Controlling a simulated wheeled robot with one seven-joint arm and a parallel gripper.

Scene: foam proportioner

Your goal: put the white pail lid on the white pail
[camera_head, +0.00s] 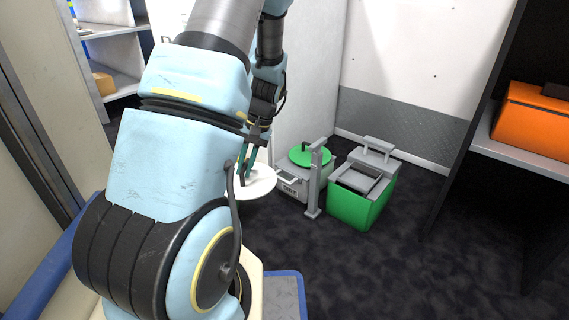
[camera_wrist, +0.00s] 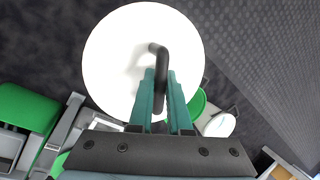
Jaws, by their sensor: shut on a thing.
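The white pail lid (camera_head: 262,184) is a round white disc with a dark hooked handle. In the wrist view the lid (camera_wrist: 115,65) fills the upper middle. My gripper (camera_head: 248,167) is shut on the handle, and its two teal fingers (camera_wrist: 162,98) show on either side of it. The lid is held in the air, roughly level. A small white round thing with a thin wire handle, likely the white pail (camera_wrist: 219,124), shows right of my fingers in the wrist view, lower than the lid and apart from it. In the head view I cannot make out the pail; my arm covers much of that area.
A grey unit with a green round top (camera_head: 312,154) and a green box with grey fittings (camera_head: 362,205) stand to the right of the lid. A green container (camera_wrist: 197,104) sits beside the likely pail. An orange case (camera_head: 535,125) lies on the right shelf. Dark floor is clear in front.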

